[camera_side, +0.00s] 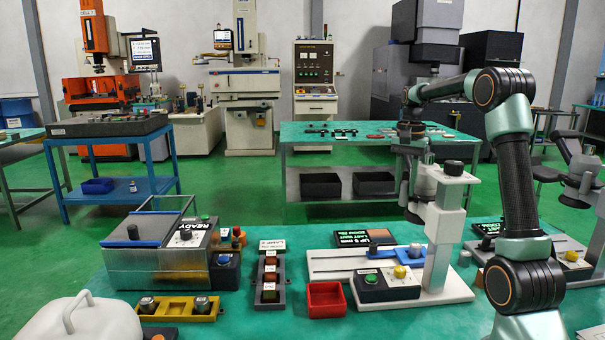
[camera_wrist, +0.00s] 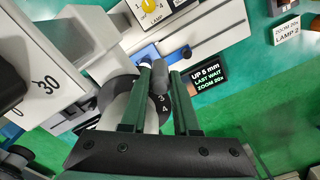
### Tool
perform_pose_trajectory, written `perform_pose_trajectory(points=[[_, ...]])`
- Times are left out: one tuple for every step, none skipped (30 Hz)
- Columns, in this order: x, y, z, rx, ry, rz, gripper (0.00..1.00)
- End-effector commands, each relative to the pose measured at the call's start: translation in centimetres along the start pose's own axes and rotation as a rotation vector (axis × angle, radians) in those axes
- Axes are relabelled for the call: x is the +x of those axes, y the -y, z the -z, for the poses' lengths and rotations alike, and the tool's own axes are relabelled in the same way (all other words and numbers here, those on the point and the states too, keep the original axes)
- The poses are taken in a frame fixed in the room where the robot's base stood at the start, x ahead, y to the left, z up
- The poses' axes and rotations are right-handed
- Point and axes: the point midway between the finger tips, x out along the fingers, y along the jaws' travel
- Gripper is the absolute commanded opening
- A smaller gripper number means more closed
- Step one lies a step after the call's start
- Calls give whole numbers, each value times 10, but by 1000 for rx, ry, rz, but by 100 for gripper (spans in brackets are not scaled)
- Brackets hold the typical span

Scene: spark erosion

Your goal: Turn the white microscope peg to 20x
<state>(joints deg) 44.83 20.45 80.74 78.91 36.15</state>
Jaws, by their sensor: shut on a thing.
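The microscope (camera_side: 428,180) stands on a white column on its base at the right of the side view. My gripper (camera_side: 411,140) reaches down to its head from above. In the wrist view my gripper (camera_wrist: 160,66) is shut on the microscope peg, which is mostly hidden; a grey piece shows between the fingers. Beside the fingers is a round zoom ring (camera_wrist: 122,104) with a dark band marked 3 and 4. The full setting cannot be read. A display (camera_wrist: 207,82) reads "UP 5 mm, LAST WAIT, ZOOM 20x".
The microscope's column and block marked 30 (camera_wrist: 45,85) stand close to the left of my gripper in the wrist view. A control box with a yellow knob (camera_side: 400,271) is below. A red tray (camera_side: 326,299) and a lamp panel (camera_side: 269,277) stand to the left.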

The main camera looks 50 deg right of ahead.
Motion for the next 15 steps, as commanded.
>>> perform_pose_trajectory(points=[[0, 2, 2, 26, -2, 2, 0], [0, 3, 2, 41, -2, 2, 0], [0, 4, 3, 55, -2, 2, 0], [0, 5, 3, 63, -2, 2, 0], [0, 5, 3, 69, -2, 2, 0], [0, 5, 3, 73, -2, 2, 0], [0, 5, 3, 74, -2, 2, 0], [0, 5, 3, 74, -3, 2, 0], [0, 5, 4, 74, -3, 2, 0], [0, 5, 4, 74, -3, 2, 0], [0, 5, 4, 73, -3, 2, 0], [0, 5, 4, 73, -3, 2, 0], [0, 5, 4, 73, -3, 2, 0], [0, 5, 4, 73, -3, 2, 0], [0, 5, 4, 72, -3, 3, 44]])
